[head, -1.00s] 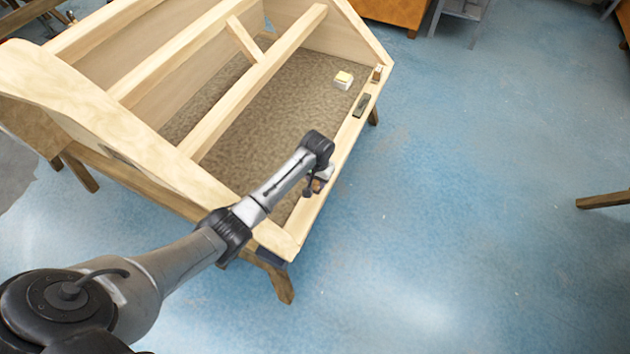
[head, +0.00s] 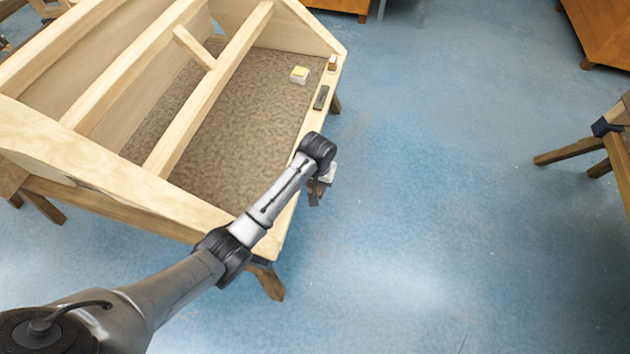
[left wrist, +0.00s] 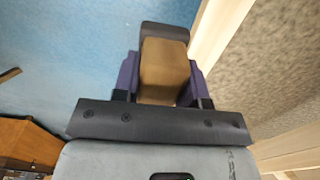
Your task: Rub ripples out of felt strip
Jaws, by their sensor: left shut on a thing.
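My left gripper (head: 318,194) is just outside the right rail of the wooden bodyframe (head: 210,95), over the blue floor. In the left wrist view the gripper (left wrist: 162,75) is shut on a brown block (left wrist: 163,68). The block sits between its purple-sided fingers. A dark green piece (head: 321,97) lies on the right rail, ahead of the gripper. I cannot tell whether it is felt. No rippled felt strip can be made out; my arm covers part of the near rail. My right gripper is not in view.
A white box with a yellow top (head: 299,75) sits on the speckled brown panel (head: 235,120) inside the frame. A small brown block (head: 332,63) stands at the rail's far end. The floor (head: 430,200) to the right is open. A wooden trestle (head: 600,140) stands at the right edge.

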